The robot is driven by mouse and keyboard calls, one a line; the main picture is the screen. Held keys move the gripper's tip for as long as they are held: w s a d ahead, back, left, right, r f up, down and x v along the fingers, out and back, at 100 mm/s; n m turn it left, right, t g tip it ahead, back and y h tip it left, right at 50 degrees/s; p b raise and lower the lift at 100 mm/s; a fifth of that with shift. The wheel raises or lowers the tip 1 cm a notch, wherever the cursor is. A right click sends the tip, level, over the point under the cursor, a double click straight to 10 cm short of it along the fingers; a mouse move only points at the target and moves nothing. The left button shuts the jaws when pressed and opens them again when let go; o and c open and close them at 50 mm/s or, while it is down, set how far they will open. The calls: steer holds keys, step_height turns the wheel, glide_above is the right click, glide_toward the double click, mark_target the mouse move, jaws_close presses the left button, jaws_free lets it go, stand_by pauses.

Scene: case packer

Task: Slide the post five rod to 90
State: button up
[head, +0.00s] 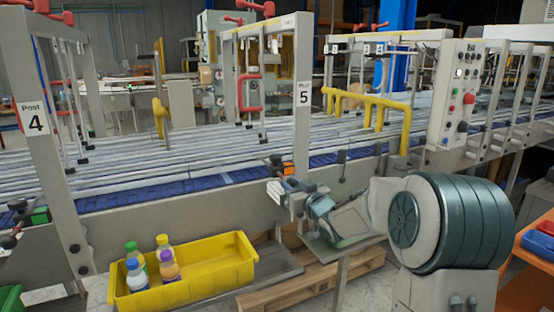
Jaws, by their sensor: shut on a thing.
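The post marked 5 (302,125) stands upright at the near side of the conveyor in the head view. At its foot is a small black and orange fitting (287,168) with a dark knob, where the post five rod sits. My gripper (279,187) is at this fitting, just below and in front of it. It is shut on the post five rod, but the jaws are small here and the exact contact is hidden. No scale or number reading on the rod is legible from this view.
The conveyor with long rails (190,150) runs behind. The post marked 4 (38,130) stands left, with a similar green and black fitting (40,215). A yellow bin (215,281) with several bottles sits below. A control panel (457,95) stands at right, above my arm.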

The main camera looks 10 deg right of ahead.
steer(key=shift+v, duration=2)
steer(key=o, duration=0.8)
steer(key=shift+c, duration=0.2)
steer(key=v, duration=0.7)
stand_by(0.5)
